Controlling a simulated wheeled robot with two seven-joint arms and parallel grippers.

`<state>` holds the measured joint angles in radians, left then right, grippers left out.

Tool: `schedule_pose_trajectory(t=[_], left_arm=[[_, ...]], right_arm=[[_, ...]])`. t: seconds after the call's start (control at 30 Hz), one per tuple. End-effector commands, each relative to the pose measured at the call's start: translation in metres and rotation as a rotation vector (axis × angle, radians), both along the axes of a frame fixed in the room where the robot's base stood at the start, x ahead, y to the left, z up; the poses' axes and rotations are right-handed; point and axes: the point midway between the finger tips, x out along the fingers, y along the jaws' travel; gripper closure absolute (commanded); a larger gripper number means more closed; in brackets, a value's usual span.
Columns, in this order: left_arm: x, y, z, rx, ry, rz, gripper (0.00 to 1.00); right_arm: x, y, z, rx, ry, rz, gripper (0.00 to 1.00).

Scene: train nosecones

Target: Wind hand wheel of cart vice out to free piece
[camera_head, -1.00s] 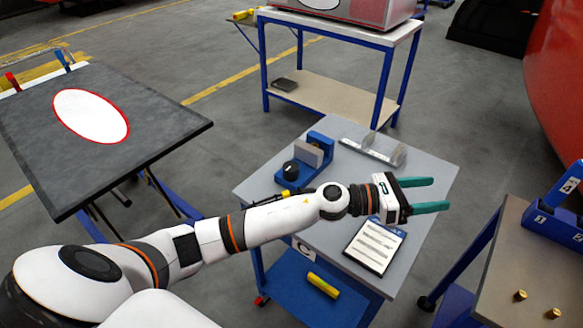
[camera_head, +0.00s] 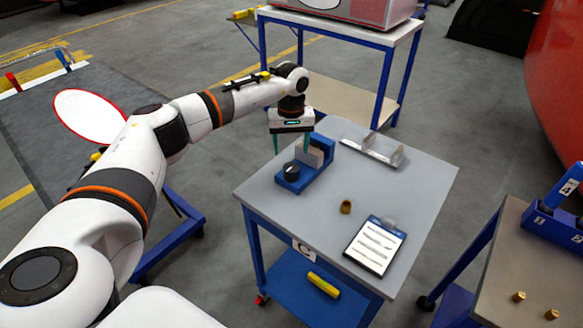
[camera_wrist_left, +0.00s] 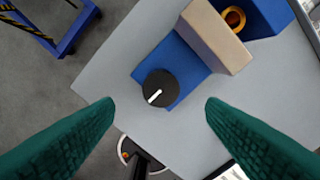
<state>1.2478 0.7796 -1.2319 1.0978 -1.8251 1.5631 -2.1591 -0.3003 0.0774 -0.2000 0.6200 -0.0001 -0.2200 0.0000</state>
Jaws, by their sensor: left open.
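The cart vice (camera_head: 313,176) is a blue block near the left edge of the grey cart top (camera_head: 400,180). Its black hand wheel (camera_head: 291,172) has a white mark, which shows clearly in the left wrist view (camera_wrist_left: 158,92). A beige-grey jaw (camera_wrist_left: 215,35) stands against the blue fixed end (camera_wrist_left: 262,15). A brass ring-shaped piece (camera_wrist_left: 233,18) shows at the jaws; the head view hides it. My left gripper (camera_head: 291,148) is open and empty, pointing down above the vice. In the wrist view the wheel lies between its green fingers, apart from both. My right gripper is not in view.
A brass bush (camera_head: 346,207) and a clipboard (camera_head: 375,246) are on the cart top. A grey bracket (camera_head: 371,151) lies at its back. A dark table (camera_head: 35,135) stands left, and another bench (camera_head: 500,280) with brass parts stands right.

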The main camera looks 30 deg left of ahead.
Motion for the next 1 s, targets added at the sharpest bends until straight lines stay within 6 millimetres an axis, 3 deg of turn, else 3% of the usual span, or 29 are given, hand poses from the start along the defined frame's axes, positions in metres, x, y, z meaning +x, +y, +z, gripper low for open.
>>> schedule_pose_trajectory(t=[0.2,0.4,0.6,0.87,1.0], left_arm=[[-0.001,-0.001,-0.045,-0.002,0.004,0.0,0.35],[0.0,-0.002,-0.077,-0.003,0.002,0.001,0.35],[0.0,-0.001,-0.09,-0.003,0.0,-0.001,0.35],[0.0,-0.001,-0.091,-0.003,-0.001,-0.001,0.35],[0.0,-0.001,-0.091,-0.004,0.0,0.0,0.56]], right_arm=[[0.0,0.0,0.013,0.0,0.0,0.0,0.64],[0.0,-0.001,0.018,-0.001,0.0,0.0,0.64],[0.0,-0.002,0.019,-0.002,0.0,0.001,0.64],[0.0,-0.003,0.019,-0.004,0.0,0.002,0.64],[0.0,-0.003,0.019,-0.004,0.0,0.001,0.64]])
